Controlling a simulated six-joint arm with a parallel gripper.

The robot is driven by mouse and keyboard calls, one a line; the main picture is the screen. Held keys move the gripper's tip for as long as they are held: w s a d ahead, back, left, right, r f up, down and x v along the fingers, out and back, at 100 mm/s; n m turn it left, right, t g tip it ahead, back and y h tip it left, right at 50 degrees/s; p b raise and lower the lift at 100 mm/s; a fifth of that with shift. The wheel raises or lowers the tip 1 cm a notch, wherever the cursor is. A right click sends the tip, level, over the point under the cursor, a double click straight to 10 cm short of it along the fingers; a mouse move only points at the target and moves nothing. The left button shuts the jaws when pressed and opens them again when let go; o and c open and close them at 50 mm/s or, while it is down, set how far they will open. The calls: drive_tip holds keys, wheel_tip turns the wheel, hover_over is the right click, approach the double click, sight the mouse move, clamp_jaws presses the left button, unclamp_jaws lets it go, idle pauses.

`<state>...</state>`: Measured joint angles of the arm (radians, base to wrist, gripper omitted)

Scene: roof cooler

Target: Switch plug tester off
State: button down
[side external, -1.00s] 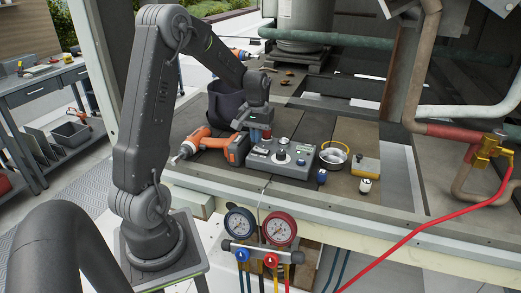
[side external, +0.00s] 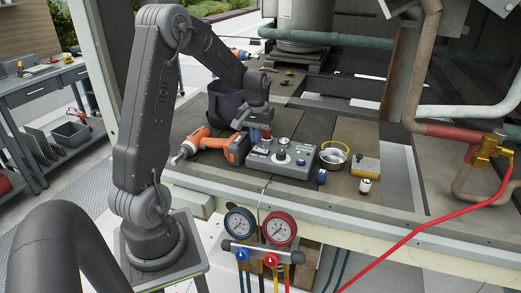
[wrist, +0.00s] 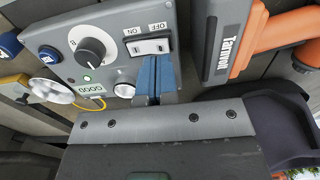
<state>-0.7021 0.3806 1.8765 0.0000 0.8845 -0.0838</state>
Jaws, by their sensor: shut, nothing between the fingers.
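The plug tester (side external: 297,170) is a grey box with knobs on its top, standing on the deck near the front edge. A green light (wrist: 87,79) glows beside the GOOD label. My gripper (wrist: 156,60) is shut and empty, its blue fingertips at the lower edge of the switch, towards the OFF side. I cannot tell whether they touch it. In the side view my wrist is at the tester's left end.
An orange drill (side external: 209,141) lies close at the left of the tester, with a dark bucket (side external: 226,104) behind it. A round metal dish (side external: 333,155) and a yellow box (side external: 366,165) stand to the right. Gauges (side external: 278,230) hang below the front edge.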

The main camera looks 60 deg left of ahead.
sight(257, 148)
drive_tip(key=shift+f, duration=1.35)
idle(1.1)
drive_tip(key=shift+r, duration=3.55)
drive_tip(key=shift+d+r, duration=0.15)
drive_tip(key=s+d+r+m+t, duration=0.1)
drive_tip(key=s+d+r+m, duration=0.15)
drive_tip(key=d, duration=0.45)
drive_tip(key=s+d+r+m+t, duration=0.2)
drive_tip(key=d+r, duration=0.2)
drive_tip(key=d, duration=0.3)
drive_tip(key=s+d+r+m+t, duration=0.1)
drive_tip(key=s+d+r+m, duration=0.15)
drive_tip(key=d, duration=0.55)
drive_tip(key=s+d+m+t, duration=0.1)
drive_tip(key=s+d+m, duration=0.1)
drive_tip(key=s+d, duration=0.3)
drive_tip(key=shift+s+d+t, duration=0.2)
drive_tip(key=shift+s+t, duration=0.1)
drive_tip(key=shift+s, duration=0.8)
